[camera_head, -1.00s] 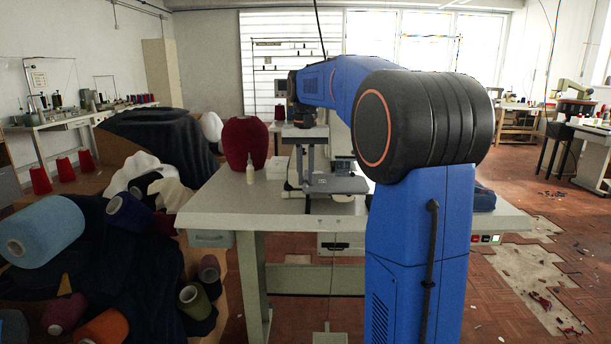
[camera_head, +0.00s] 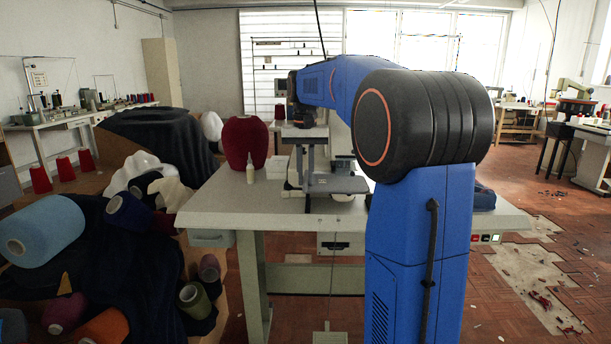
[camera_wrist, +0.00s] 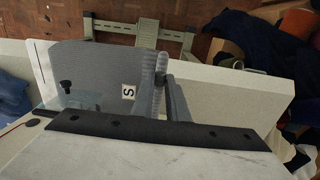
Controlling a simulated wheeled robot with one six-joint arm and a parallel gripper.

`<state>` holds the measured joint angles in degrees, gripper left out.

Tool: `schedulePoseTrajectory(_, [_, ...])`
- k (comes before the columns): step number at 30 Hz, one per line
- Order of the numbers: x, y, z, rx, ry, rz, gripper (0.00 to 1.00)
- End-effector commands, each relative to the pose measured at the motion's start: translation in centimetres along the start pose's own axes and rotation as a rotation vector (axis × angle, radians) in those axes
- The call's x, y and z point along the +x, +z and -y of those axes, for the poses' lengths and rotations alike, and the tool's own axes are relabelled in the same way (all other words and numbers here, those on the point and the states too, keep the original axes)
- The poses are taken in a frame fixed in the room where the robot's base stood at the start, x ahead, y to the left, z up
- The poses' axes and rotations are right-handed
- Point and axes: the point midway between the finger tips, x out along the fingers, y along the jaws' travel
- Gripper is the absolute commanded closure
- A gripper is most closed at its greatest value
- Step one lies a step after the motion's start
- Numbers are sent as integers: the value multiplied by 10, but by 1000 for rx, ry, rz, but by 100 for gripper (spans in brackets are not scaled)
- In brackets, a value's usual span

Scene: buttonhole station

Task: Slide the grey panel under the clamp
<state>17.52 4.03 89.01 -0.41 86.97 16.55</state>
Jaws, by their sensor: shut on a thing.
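The grey panel (camera_wrist: 90,68) lies flat with a small white "S" label in the wrist view. In the head view the panel (camera_head: 342,185) shows as a thin grey plate just above the white table. My gripper (camera_head: 308,194) points down at the panel's left end and is shut on that edge. In the wrist view my gripper's fingers (camera_wrist: 161,76) meet the panel's right edge, beside the label. A black knob and a clear part show near the panel's left in the wrist view; I cannot tell whether they belong to the clamp. My arm hides much of the machine in the head view.
The white table (camera_head: 260,205) carries a dark red cone (camera_head: 245,143) and a small cream bottle (camera_head: 250,170) left of my gripper. Dark folded cloth (camera_head: 483,198) lies at the table's right. Yarn cones and fabric crowd the left floor. A pedal frame (camera_wrist: 148,32) shows below the table edge.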

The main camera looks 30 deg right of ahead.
Motion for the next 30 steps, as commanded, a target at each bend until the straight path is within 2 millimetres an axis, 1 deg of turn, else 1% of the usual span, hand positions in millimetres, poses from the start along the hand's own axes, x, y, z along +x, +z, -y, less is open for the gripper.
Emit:
schedulePoseTrajectory(4, [0, 0, 0, 0, 0, 0, 100])
schedulePoseTrajectory(5, [0, 0, 0, 0, 0, 0, 82])
schedulePoseTrajectory(6, [0, 0, 0, 0, 0, 0, 72])
schedulePoseTrajectory(7, [0, 0, 0, 0, 0, 0, 65])
schedulePoseTrajectory(16, [-1, 0, 0, 0, 0, 0, 65])
schedulePoseTrajectory(20, [-8, -1, 0, 0, -1, -2, 65])
schedulePoseTrajectory(23, [-21, -1, 0, 0, -1, -3, 65])
schedulePoseTrajectory(30, [-67, -1, 0, 0, -1, -3, 65])
